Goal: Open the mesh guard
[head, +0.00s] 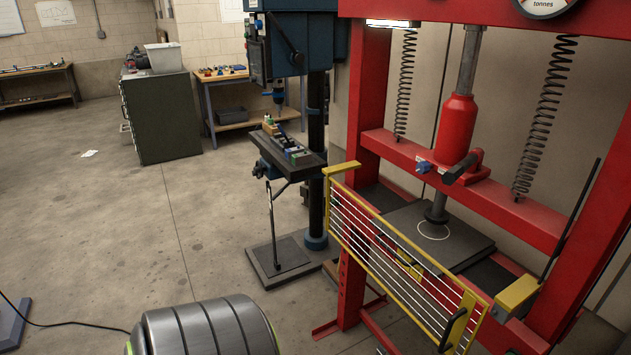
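The mesh guard (375,245) is a yellow frame with thin pale bars. It stands across the front of the red press in the head view. Its left end is at a yellow bracket (342,170) by the left red post. Its right end is close to a second yellow bracket (517,292) by the right post; I cannot tell whether they touch. A black handle (454,328) is upright and slightly tilted on the guard's right end. The guard looks closed across the press opening. Neither of my grippers is in view.
Behind the guard are the press's dark bed plate (470,245) and red ram cylinder (457,130). A blue drill press (316,160) stands to the left on a dark base. A dark green cabinet (165,115) stands farther back. Open concrete floor lies at left. A black cable crosses the lower left.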

